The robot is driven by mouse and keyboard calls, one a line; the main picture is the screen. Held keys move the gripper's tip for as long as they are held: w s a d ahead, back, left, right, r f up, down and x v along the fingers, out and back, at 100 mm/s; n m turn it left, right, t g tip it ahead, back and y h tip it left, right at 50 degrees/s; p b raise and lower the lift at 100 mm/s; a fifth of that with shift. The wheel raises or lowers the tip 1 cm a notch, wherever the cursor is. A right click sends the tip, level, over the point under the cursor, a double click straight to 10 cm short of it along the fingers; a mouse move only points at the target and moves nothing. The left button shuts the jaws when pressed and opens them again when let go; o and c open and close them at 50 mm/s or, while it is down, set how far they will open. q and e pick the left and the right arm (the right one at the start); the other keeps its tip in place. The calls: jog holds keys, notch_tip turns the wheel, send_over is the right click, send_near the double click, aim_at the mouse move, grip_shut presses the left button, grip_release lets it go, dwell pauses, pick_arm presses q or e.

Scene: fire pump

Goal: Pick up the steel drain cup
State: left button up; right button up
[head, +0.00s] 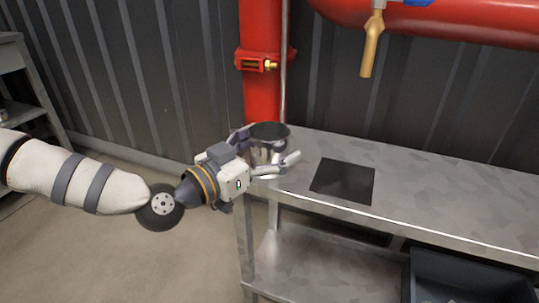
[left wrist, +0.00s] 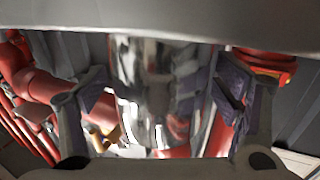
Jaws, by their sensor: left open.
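The steel drain cup (head: 268,150) is a shiny cylinder with a dark open top. It stands upright at the left end of the metal bench. My left gripper (head: 272,150) is open, with one finger on each side of the cup. In the left wrist view the shiny cup (left wrist: 160,90) fills the middle, between the two purple-padded fingers of the gripper (left wrist: 160,105). Whether the pads touch the cup is hard to tell; a gap seems to show on the left side. My right gripper is not in view.
The metal bench (head: 440,190) has a dark square mat or opening (head: 343,181) right of the cup. A red vertical pipe (head: 262,90) stands behind the cup. A brass spout (head: 372,45) hangs above the bench. A dark bin (head: 460,277) sits on the lower shelf.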

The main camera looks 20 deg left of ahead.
pick_arm(q)
jog(key=c, duration=1.3)
jog(key=shift+r, duration=0.15)
